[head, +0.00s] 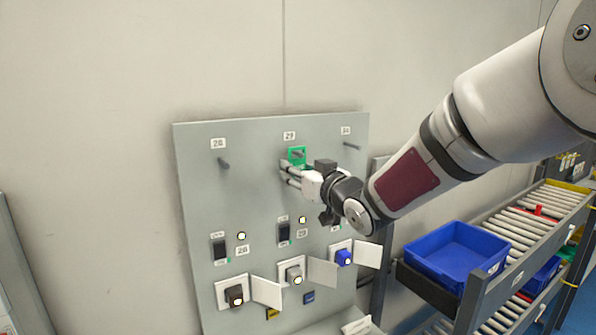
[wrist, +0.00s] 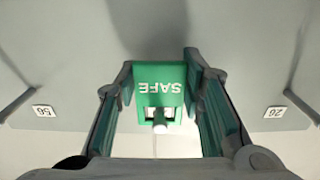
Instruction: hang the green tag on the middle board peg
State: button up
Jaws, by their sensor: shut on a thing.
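The green tag (head: 297,160), marked SAFE, is at the middle peg, below the label 29 on the grey board (head: 190,190). In the wrist view the green tag (wrist: 160,75) sits between the two fingers of my gripper (wrist: 160,85), their tips at its side edges. The middle peg (wrist: 160,124) shows at the tag's opening and appears to pass through it. My gripper (head: 291,173) is shut on the tag, close in front of the board. The contact between peg and tag edge cannot be made out.
A left peg (head: 223,162) and a right peg (head: 351,146) are bare. Below are switches and coloured knobs with open white flaps (head: 267,292). A blue bin (head: 455,258) stands on a roller rack (head: 530,226) at right. The wall above the board is clear.

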jog(key=shift+f, duration=0.15)
dwell(0.4)
jog(key=o, duration=1.3)
jog(key=shift+c, duration=0.2)
jog(key=p+v, duration=0.4)
jog(key=v, duration=0.6)
jog(key=shift+d, duration=0.15)
